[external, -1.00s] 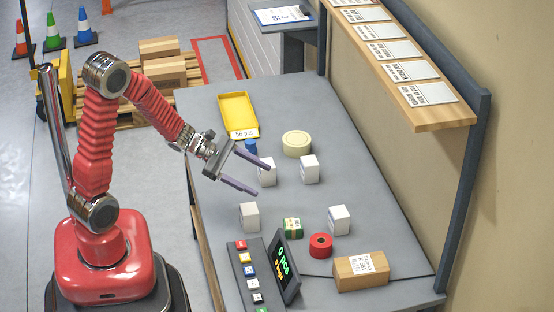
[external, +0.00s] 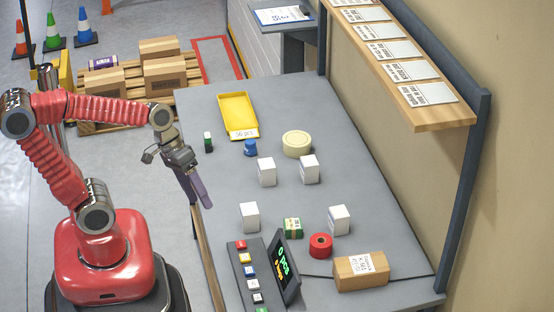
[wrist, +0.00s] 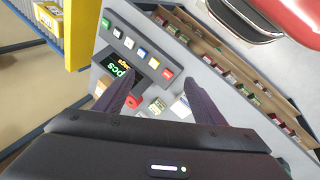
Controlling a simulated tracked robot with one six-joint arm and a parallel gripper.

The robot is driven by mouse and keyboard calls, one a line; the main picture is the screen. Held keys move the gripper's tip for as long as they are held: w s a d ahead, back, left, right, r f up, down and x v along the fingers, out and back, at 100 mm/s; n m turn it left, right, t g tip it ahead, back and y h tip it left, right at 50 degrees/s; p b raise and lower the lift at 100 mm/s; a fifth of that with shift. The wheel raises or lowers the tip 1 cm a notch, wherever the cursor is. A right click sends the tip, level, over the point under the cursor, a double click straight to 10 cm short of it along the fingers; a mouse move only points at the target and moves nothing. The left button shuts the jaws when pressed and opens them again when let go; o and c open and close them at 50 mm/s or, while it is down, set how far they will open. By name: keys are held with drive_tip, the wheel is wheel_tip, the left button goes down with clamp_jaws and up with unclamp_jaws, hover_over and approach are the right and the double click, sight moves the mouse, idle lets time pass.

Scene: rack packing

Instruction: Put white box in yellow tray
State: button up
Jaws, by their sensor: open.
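Several white boxes stand upright on the grey table: a back-left white box (external: 266,172), a back-right one (external: 309,169), a front-left one (external: 249,217) and a front-right one (external: 339,220). The yellow tray (external: 237,111) lies at the far left of the table, bare inside, with a "56 pcs" label on its near end. My gripper (external: 205,197) is over the table's left edge, left of all the white boxes and touching none. In the wrist view my gripper's two fingers (wrist: 162,92) are spread apart with nothing held between them.
A blue object (external: 250,148), a small dark-green item (external: 208,142) and a cream tape roll (external: 297,144) stand near the tray. A green box (external: 292,227), red roll (external: 321,245), cardboard box (external: 361,271) and display (external: 284,266) are nearer. A shelf (external: 420,80) overhangs the right side.

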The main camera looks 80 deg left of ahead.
drive_tip(key=s+a+r+m+t+y, duration=0.1)
drive_tip(key=s+a+r+m+y, duration=0.2)
drive_tip(key=a+r+m, duration=0.1)
drive_tip(key=shift+a+r+m+t+y, duration=0.15)
drive_tip(key=shift+m+t+y, duration=0.25)
drive_tip(key=shift+m, duration=0.1)
drive_tip(key=shift+o, duration=0.4)
drive_tip(key=shift+w, duration=0.1)
drive_tip(key=w+a+f+t+y, duration=0.2)
drive_tip(key=w+a+f, duration=0.1)
drive_tip(key=w+a, duration=0.6)
drive_tip(key=w+a+f+t+y, duration=0.1)
drive_tip(key=w+a+f+y, duration=0.15)
drive_tip(key=w+a, duration=0.6)
drive_tip(key=w+a+f+t+h, duration=0.1)
drive_tip(key=a+f+t+h, duration=0.1)
drive_tip(key=f, duration=0.4)
drive_tip(key=w+a+f+t+h, duration=0.1)
drive_tip(key=a+f+t+h, duration=0.1)
drive_tip(key=a+f, duration=0.3)
drive_tip(key=shift+w+a+f+t, duration=0.25)
drive_tip(key=shift+f+t, duration=0.25)
drive_tip(key=shift+f, duration=0.15)
